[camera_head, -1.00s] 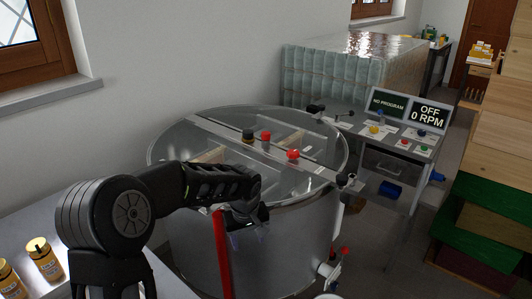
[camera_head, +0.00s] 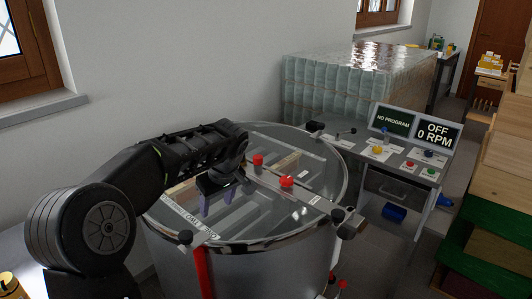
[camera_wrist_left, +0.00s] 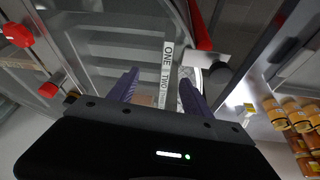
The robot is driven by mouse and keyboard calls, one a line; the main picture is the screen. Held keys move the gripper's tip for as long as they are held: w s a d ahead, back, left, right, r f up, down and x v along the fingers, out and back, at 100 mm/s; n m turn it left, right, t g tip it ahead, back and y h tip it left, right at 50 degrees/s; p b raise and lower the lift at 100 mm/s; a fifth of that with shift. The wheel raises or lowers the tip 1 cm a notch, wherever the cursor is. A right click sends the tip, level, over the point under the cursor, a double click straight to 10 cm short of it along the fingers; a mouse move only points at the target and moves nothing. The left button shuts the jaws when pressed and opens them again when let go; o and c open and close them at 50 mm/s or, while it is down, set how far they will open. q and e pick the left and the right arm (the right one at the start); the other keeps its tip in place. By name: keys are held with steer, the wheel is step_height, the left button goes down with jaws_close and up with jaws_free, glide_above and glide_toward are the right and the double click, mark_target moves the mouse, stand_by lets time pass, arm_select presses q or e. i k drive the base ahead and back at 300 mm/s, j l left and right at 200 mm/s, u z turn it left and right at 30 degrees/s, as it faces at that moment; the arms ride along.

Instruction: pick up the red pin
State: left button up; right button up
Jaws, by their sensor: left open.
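Two red-topped pieces stand on the bar across the round steel tank (camera_head: 225,245). One is an upright red knob (camera_head: 258,160) and the other a rounder red knob (camera_head: 286,181); I cannot tell which, if either, is the red pin. Both seem to show at the left of the left wrist view, as one red piece (camera_wrist_left: 18,35) and another (camera_wrist_left: 48,90). My left gripper (camera_head: 218,194) is open over the clear tank lid, left of the red knobs. Its purple fingers (camera_wrist_left: 160,90) are apart with nothing held between them. My right gripper is out of view.
A labelled strip (camera_head: 188,217) runs along the lid, and a red upright bar (camera_head: 203,272) stands at the tank's front. The control table (camera_head: 385,158) at right carries coloured knobs and two screens. Jars (camera_wrist_left: 300,115) show in the left wrist view.

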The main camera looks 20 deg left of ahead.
mark_target(258, 158)
steer(key=i, duration=1.05)
